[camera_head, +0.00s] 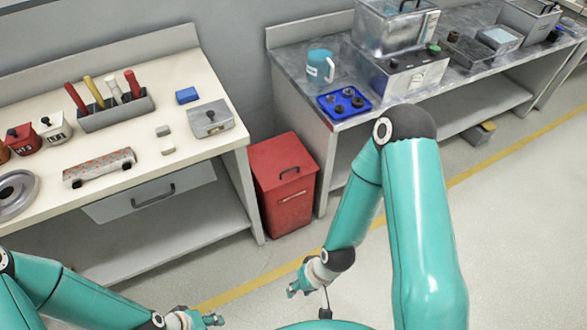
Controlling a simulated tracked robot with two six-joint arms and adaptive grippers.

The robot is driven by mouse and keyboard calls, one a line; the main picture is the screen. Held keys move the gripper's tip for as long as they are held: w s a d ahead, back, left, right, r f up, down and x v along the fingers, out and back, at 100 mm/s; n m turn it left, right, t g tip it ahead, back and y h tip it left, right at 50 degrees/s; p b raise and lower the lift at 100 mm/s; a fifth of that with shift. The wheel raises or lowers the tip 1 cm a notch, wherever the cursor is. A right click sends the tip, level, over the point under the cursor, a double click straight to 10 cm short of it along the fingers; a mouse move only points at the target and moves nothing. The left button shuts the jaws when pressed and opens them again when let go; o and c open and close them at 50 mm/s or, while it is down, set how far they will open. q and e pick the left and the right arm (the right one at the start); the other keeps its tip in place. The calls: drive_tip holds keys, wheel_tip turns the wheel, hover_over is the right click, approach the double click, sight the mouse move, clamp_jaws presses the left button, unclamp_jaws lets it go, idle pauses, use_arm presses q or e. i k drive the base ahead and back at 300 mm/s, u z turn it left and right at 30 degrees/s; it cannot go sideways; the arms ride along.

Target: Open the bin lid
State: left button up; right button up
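The red bin (286,205) stands on the floor between the two benches. Its red lid (283,152) is shut, with a dark handle (289,170) on it. My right gripper (298,289) is low in front of the bin, apart from it, and its small fingers look spread with nothing between them. My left gripper (213,320) is at the bottom edge, left of my right one and apart from the bin. Its fingers are too small and partly cut off to tell their state.
The cream bench (215,150) at left holds a tool rack (117,112) and several small parts. The grey bench (290,65) at right holds a blue tray (344,102), a teal mug (320,67) and metal boxes. The floor before the bin is clear, with a yellow line (500,158).

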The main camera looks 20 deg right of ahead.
sight(275, 163)
drive_tip(key=u, duration=0.1)
drive_tip(key=i, duration=0.9)
drive_tip(key=z, duration=0.1)
